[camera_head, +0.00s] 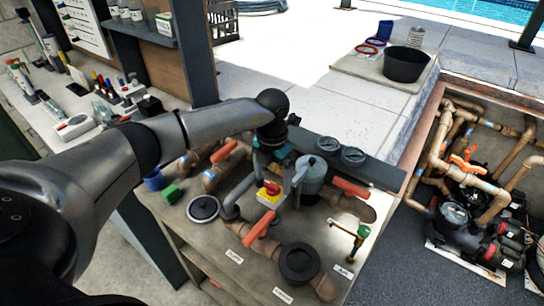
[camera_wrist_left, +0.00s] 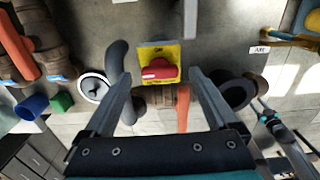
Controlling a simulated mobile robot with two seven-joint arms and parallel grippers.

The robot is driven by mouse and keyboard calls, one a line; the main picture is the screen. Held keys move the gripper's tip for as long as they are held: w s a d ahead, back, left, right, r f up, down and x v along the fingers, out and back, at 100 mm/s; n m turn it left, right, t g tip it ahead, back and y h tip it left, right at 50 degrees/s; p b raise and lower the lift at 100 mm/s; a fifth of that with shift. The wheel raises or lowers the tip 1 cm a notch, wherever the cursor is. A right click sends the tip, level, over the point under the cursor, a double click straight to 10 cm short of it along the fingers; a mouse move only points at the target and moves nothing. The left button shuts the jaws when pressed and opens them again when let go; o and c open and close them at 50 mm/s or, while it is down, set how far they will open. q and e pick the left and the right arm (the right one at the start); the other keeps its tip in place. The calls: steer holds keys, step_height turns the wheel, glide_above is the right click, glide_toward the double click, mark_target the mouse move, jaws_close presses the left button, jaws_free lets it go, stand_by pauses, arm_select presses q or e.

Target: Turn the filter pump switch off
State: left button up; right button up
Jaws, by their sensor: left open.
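The filter pump switch is a red knob (camera_head: 271,187) on a yellow plate (camera_head: 266,199) on the workbench, among pipes and valves. In the left wrist view the red knob (camera_wrist_left: 159,69) sits on its yellow plate (camera_wrist_left: 158,49) with small lettering above it that I cannot read surely. The knob lies crosswise in that view. My left gripper (camera_head: 276,180) is open above the switch, and in the left wrist view its two fingers (camera_wrist_left: 161,78) stand on either side of the knob, apart from it. Whether the fingertips are level with the knob I cannot tell.
Orange-handled valves (camera_head: 262,226), a grey bent pipe (camera_wrist_left: 119,62) and a black round fitting (camera_head: 299,262) crowd around the switch. A brass tap (camera_head: 349,240) stands to the right. A pit with pipes and pump (camera_head: 455,214) lies further right. Tools lie on a counter at left.

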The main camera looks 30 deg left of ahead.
mark_target(272, 185)
arm_select(q)
step_height(272, 185, up, 14)
steer(key=b, duration=0.1)
steer(key=shift+r+b, duration=0.15)
steer(key=shift+b, duration=0.15)
stand_by(0.4)
